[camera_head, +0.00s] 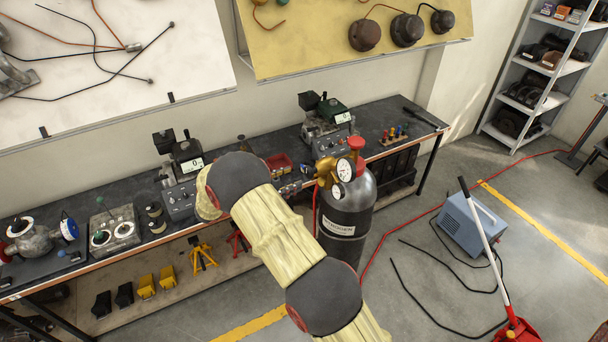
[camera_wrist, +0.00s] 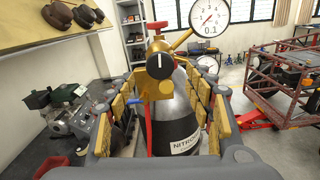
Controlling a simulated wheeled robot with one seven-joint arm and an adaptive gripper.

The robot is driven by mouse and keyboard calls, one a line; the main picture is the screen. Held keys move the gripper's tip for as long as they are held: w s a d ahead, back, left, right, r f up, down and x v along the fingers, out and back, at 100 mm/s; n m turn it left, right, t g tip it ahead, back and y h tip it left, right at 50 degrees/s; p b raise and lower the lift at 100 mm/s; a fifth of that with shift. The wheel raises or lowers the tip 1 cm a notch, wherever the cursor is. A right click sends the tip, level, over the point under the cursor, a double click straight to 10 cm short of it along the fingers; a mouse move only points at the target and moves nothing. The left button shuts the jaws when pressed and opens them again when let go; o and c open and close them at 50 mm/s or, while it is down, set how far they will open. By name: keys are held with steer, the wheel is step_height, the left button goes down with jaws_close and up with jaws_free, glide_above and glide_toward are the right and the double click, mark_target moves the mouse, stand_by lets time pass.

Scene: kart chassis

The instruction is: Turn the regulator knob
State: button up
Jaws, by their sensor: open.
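The nitrogen cylinder (camera_head: 349,212) stands upright on the floor in front of the workbench. Its brass regulator (camera_head: 325,172) has a round white gauge (camera_head: 344,170). In the wrist view the black round regulator knob (camera_wrist: 160,63) faces me, its white mark near vertical. The gauge (camera_wrist: 209,14) above right of it shows 0.1 and a red needle. My gripper (camera_wrist: 165,88) is open, with yellow-padded fingers left and right of the knob and regulator. The knob appears ahead between them, with no visible contact. In the head view my gripper is hidden behind my arm.
The workbench (camera_head: 85,218) behind the cylinder carries machines and tools. In the wrist view a red cart (camera_wrist: 285,85) stands farther off at right.

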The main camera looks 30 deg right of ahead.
mark_target(307, 173)
steer(key=d+p, duration=0.2)
steer(key=d, duration=0.5)
steer(key=shift+w+d, duration=0.15)
steer(key=shift+d, duration=0.1)
steer(key=c, duration=1.1)
steer(key=shift+c, duration=0.2)
